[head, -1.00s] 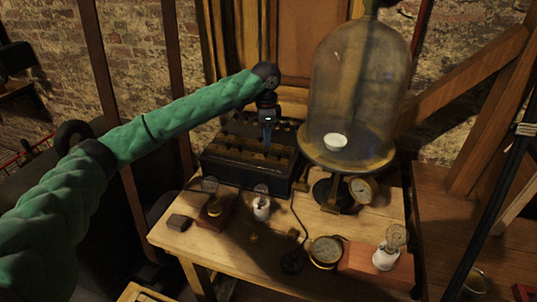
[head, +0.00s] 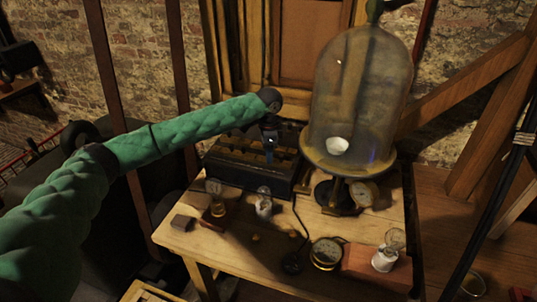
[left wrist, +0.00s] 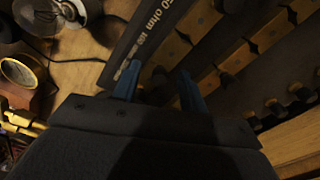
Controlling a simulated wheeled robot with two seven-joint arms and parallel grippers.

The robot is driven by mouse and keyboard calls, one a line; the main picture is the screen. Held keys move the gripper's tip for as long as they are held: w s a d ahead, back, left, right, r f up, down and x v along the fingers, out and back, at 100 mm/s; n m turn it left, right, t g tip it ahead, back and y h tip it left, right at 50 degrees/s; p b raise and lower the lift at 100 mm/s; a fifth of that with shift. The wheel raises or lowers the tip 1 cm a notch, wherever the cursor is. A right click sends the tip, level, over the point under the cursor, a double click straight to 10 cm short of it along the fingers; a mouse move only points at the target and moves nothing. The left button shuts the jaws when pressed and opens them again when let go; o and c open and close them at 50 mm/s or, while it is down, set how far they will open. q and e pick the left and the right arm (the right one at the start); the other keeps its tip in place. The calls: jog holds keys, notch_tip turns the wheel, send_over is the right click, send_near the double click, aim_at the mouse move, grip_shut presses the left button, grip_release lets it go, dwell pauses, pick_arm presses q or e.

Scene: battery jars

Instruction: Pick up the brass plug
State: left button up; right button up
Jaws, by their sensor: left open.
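A dark resistance box (head: 240,178) with brass blocks and dark-topped plugs on its top stands at the back of the wooden table. My left gripper (head: 269,157) is over this box, blue fingers pointing down. In the left wrist view the two blue fingers (left wrist: 158,87) are apart with nothing visible between them, above the box's dark strip (left wrist: 140,45) marked with "50 ohm". A small brass piece (head: 256,237), perhaps the brass plug, lies on the table front; it is too small to tell. My right gripper is out of view.
A glass bell jar (head: 357,105) stands close to the right of my left gripper.

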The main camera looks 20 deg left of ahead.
pick_arm(q)
jog(key=shift+f, duration=0.25)
grip_shut()
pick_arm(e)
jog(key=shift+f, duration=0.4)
